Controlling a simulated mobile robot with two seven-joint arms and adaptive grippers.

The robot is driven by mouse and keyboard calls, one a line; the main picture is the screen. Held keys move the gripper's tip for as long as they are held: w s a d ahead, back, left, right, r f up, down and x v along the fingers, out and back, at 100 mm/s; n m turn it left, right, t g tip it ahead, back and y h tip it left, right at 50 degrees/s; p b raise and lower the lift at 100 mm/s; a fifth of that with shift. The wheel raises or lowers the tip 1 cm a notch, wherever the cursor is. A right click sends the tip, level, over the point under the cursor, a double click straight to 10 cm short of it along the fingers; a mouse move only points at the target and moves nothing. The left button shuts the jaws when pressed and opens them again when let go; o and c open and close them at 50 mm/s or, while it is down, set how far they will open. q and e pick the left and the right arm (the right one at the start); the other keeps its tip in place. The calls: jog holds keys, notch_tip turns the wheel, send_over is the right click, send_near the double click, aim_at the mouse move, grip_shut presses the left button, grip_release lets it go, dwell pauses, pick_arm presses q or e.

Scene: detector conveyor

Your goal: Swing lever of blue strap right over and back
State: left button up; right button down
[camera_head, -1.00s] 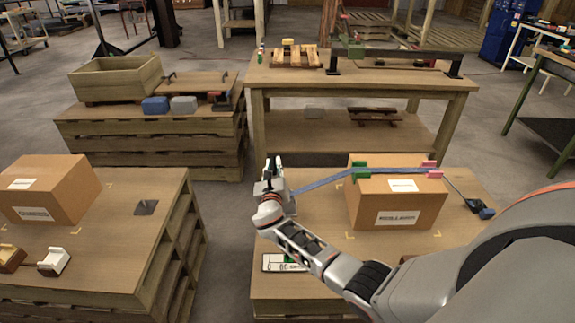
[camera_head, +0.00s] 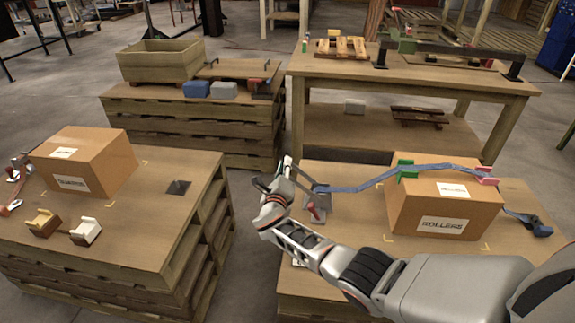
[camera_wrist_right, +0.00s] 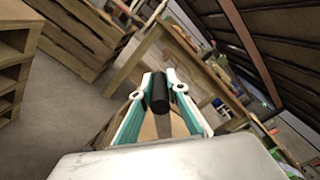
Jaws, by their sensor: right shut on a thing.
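The blue strap (camera_head: 362,188) runs over the carton marked ROLLERS (camera_head: 445,222), through a green corner piece (camera_head: 404,169) and a pink one (camera_head: 483,173). It looks wavy left of the carton. Its left end reaches a metal buckle (camera_head: 317,190) with a red part (camera_head: 314,211), close to my right gripper (camera_head: 283,168). In the right wrist view my right gripper (camera_wrist_right: 158,88) is shut on a black cylindrical grip (camera_wrist_right: 159,93), which looks like the lever's end. The lever's joint is largely hidden in the head view. My left gripper is out of view.
The carton stands on a wooden pallet stack (camera_head: 345,255). My right arm crosses in front of it. Another stack (camera_head: 130,240) at left bears a second carton (camera_head: 85,160). A workbench (camera_head: 410,85) stands behind. A floor gap separates the two front stacks.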

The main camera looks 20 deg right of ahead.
jog(key=shift+a+f, duration=0.1)
jog(key=shift+f, duration=0.15)
jog(key=c, duration=2)
grip_release()
jog(key=shift+r, duration=0.1)
jog(key=shift+o, duration=0.2)
jog(key=v, duration=1.2)
jog(key=shift+s, duration=0.1)
